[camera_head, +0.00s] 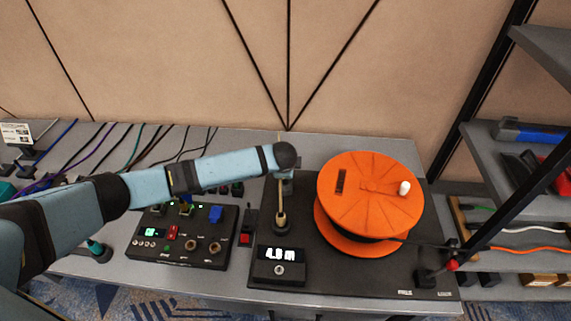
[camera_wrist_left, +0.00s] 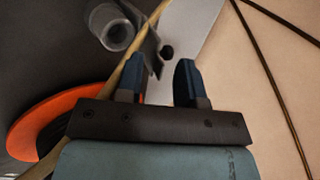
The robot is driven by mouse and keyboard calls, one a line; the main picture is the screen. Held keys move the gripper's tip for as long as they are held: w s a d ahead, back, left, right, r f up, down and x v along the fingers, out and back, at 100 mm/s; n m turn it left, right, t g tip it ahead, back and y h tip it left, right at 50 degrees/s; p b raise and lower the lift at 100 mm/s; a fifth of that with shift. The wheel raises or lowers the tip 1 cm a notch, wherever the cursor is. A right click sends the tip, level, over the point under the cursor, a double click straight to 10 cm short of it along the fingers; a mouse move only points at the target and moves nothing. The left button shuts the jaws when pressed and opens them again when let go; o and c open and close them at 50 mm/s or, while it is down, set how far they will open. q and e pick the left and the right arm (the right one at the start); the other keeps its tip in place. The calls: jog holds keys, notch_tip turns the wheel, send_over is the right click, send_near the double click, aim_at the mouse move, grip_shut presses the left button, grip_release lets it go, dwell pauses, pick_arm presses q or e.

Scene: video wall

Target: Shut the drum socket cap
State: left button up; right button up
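An orange cable drum (camera_head: 370,195) lies on a dark plate on the bench, and its edge shows in the left wrist view (camera_wrist_left: 40,120). My left arm reaches in from the left, and my left gripper (camera_head: 286,183) is left of the drum, above a tan upright piece (camera_head: 281,207). In the left wrist view my left gripper (camera_wrist_left: 160,82) has its two dark fingers apart, with a clear gap. A grey hollow socket (camera_wrist_left: 115,32) is just beyond the left finger. A dark flap (camera_wrist_left: 150,52), perhaps its cap, stands beside it near that fingertip; contact is unclear. My right gripper is not visible.
A control box (camera_head: 185,240) with knobs and switches stands left of the drum plate. A display box (camera_head: 279,266) reading about 4.0 m stands at its front. A shelf rack (camera_head: 520,150) is at the right. Several cables lie at the back left.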

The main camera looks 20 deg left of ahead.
pick_arm(q)
jog(key=shift+s+r, duration=0.1)
jog(key=v, duration=1.3)
jog(key=shift+r, duration=0.3)
jog(key=shift+s, duration=0.1)
